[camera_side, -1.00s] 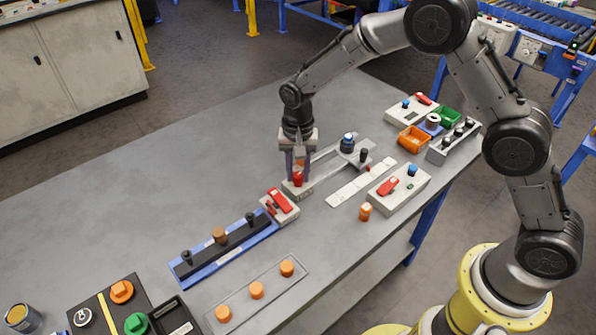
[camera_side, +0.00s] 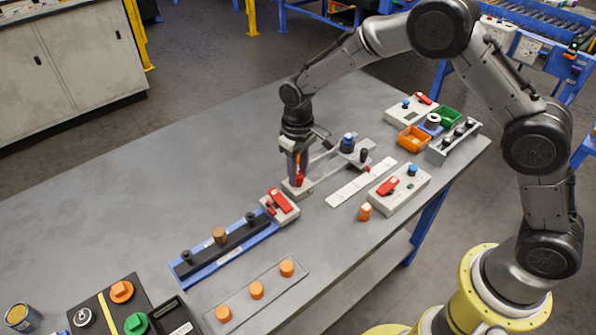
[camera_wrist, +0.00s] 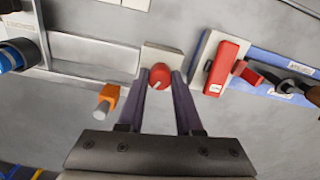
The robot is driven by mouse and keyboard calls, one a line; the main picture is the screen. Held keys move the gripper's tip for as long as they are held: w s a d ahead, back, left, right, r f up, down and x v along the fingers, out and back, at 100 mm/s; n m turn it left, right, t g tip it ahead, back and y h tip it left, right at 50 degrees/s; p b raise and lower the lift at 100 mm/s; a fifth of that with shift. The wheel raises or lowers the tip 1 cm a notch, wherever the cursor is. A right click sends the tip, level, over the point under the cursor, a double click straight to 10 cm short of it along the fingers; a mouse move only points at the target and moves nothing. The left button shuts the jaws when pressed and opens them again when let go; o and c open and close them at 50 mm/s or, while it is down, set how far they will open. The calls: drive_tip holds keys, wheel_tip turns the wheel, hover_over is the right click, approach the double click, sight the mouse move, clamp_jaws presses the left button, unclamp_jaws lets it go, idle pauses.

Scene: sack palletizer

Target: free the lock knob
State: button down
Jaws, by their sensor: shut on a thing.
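The red lock knob (camera_wrist: 160,76) with a pale pointer mark sits on a small light end block (camera_wrist: 163,59) of a metal rail frame (camera_wrist: 92,52). My gripper (camera_wrist: 161,80) points down with one finger on each side of the knob and is shut on it. In the side view, my gripper (camera_side: 299,181) is over the end block (camera_side: 297,191). The red knob (camera_side: 300,180) is partly hidden there by the fingers. An orange piece with a grey cylinder (camera_wrist: 106,99) shows left of the fingers in the wrist view.
A light box with a red lever (camera_side: 282,202) stands close beside the end block. A blue rail fixture (camera_side: 222,250) lies beyond it. A blue-topped post (camera_side: 347,142) stands at the frame's far end. A white marked strip (camera_side: 360,185) lies nearby.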

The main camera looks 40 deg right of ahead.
sight(298, 174)
drive_tip(key=n, duration=0.5)
idle(0.7)
drive_tip(key=c, duration=0.6)
unclamp_jaws()
drive_tip(key=shift+r, duration=0.1)
wheel_tip(298, 174, up, 14)
drive_tip(key=shift+f, duration=0.15)
